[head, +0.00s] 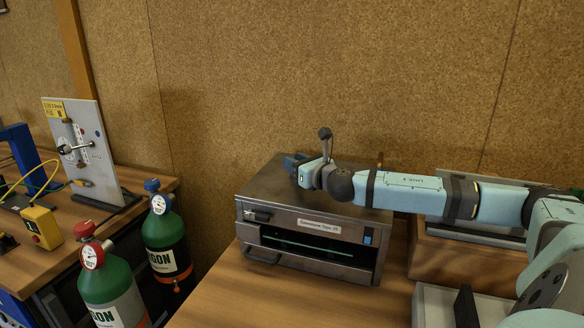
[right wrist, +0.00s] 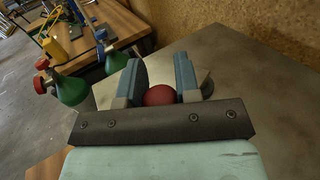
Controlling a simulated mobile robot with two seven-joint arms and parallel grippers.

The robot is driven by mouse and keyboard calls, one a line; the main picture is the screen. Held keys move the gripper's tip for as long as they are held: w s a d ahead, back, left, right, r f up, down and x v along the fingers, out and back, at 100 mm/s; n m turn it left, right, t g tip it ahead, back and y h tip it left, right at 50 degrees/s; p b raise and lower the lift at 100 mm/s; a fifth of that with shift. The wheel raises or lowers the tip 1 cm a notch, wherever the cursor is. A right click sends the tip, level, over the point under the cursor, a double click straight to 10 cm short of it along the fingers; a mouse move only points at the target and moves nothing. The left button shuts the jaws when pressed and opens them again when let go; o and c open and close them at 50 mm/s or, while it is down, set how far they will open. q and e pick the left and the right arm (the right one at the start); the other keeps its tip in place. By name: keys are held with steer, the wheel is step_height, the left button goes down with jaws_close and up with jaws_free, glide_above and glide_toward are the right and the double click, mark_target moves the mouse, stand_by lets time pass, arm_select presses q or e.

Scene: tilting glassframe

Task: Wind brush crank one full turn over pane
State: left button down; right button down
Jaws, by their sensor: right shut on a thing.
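A grey metal box-shaped machine (head: 330,228) with a white label stands on the wooden table. A thin greenish edge, which looks like a glass pane (head: 300,245), shows inside its dark front slot. My right gripper (head: 292,162) is over the left part of the machine's top. In the right wrist view its two blue fingers (right wrist: 160,75) are shut on a round red knob (right wrist: 160,95), which looks like the crank's handle. My left gripper is not in view.
A wooden box (head: 440,258) stands right of the machine. Green gas cylinders (head: 112,285) stand left, between the table and another bench holding an upright grey panel (head: 82,150). A cork-like wall (head: 300,70) is behind. The table's front left (head: 225,300) is clear.

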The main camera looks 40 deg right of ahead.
steer(key=shift+s+d+f+n+y+b, duration=0.2)
steer(key=shift+n+y+b, duration=0.2)
steer(key=shift+y+b, duration=0.2)
steer(key=shift+r+n+y, duration=0.15)
steer(key=shift+n+y, duration=0.15)
steer(key=shift+y, duration=0.2)
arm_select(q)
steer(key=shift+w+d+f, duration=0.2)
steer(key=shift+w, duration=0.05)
arm_select(e)
steer(key=shift+d, duration=0.1)
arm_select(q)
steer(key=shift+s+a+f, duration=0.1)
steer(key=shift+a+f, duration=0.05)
arm_select(e)
steer(key=c, duration=0.8)
jaws_free()
steer(key=shift+r, duration=0.1)
arm_select(q)
steer(key=shift+b, duration=0.3)
arm_select(e)
steer(key=shift+s, duration=0.15)
